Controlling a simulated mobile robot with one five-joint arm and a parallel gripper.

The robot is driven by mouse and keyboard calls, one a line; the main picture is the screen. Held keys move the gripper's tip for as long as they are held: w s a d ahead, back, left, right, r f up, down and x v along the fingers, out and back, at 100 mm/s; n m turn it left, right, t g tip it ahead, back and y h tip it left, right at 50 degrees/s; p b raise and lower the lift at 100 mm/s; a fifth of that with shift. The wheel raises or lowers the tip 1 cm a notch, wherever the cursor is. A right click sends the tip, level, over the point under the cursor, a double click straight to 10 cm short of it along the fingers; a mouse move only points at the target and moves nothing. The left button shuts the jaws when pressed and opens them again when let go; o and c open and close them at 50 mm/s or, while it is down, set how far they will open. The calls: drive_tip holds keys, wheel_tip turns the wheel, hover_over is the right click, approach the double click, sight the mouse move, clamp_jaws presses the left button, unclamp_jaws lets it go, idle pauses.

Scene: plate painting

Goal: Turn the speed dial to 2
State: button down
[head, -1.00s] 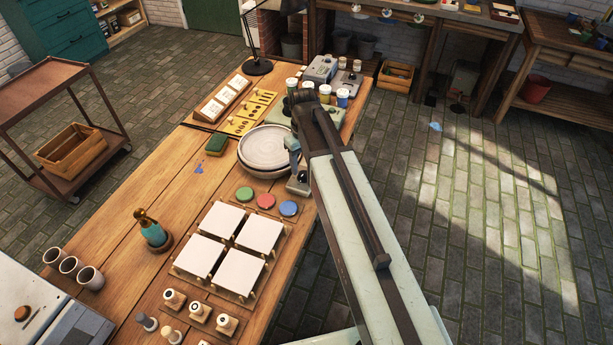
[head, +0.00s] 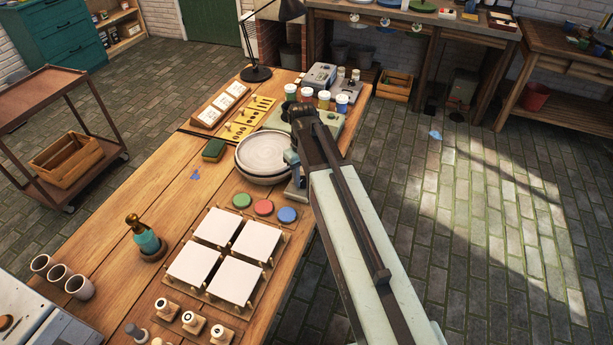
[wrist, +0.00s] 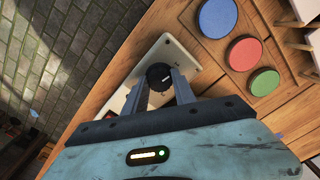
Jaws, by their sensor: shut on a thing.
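The black speed dial (wrist: 158,75) with a light pointer mark sits on a pale control box (wrist: 188,62) in the wrist view. My gripper (wrist: 160,82) is shut on the dial, one grey finger on each side of it. The numbers around the dial are too small to read. In the head view my arm hides the dial and most of the box. The wheel with a pale round plate (head: 264,152) stands beside my arm.
Blue (head: 287,215), red (head: 263,208) and green (head: 242,200) round pads lie near the box. White tiles (head: 238,280) on a pegged board lie in front. Paint jars (head: 323,98) and a lamp (head: 257,73) stand behind. The table's right edge is under my arm.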

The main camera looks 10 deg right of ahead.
drive_tip(key=shift+d, duration=0.1)
drive_tip(key=m, duration=0.5)
drive_tip(key=shift+m, duration=0.4)
drive_tip(key=m, duration=0.5)
drive_tip(key=shift+m, duration=0.3)
drive_tip(key=c, duration=1)
unclamp_jaws()
